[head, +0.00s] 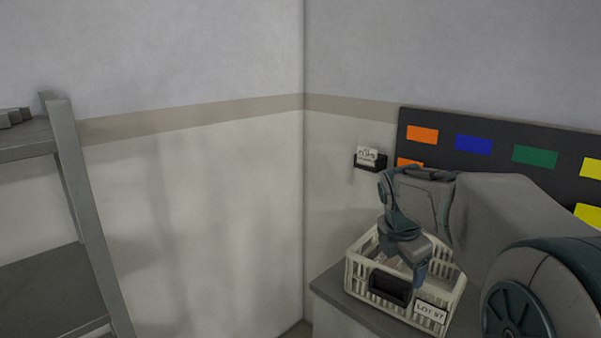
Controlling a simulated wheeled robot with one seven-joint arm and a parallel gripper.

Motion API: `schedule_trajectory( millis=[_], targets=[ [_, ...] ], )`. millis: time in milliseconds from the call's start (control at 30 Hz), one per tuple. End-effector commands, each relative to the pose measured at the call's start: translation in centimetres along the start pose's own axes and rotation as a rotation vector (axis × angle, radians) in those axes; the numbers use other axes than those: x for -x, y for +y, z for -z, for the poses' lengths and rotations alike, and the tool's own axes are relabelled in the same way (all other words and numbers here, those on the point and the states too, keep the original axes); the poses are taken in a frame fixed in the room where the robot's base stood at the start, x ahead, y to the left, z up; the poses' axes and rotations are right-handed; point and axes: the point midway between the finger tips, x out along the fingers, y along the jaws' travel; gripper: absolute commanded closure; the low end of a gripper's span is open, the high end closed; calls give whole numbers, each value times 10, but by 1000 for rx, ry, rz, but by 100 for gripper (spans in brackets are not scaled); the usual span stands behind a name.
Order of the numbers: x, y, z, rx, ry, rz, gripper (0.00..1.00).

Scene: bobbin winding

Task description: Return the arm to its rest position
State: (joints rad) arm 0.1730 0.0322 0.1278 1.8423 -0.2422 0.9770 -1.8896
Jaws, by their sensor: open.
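My arm reaches in from the right side of the head view. My gripper (419,272) is at its end, pointing down over a cream slatted crate (357,281) at the lower right. It covers part of the crate's inside and its right side. The gripper is open. I see nothing held between its fingers, though the fingertips are small and partly overlap the crate. I cannot tell how far above the crate floor they are.
The crate bears a black panel (390,287) and a "LOT 97" label (430,311), and stands on a grey table (335,290). A dark board (500,128) with coloured cards and a small card holder (370,160) are on the wall behind. A grey shelf (80,200) stands left. Floor space between is largely out of view.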

Motion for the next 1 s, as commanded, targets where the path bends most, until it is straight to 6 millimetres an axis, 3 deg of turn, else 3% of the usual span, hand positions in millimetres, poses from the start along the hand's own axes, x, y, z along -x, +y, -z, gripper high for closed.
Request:
schedule_trajectory(
  millis=[367, 700, 1000],
  targets=[
    [-14, -76, 69, -757, 70, 16, 22],
    [-39, -153, 132, -1506, 142, 91, 22],
    [-57, -195, 166, -1936, 173, 171, 22]
  ],
)
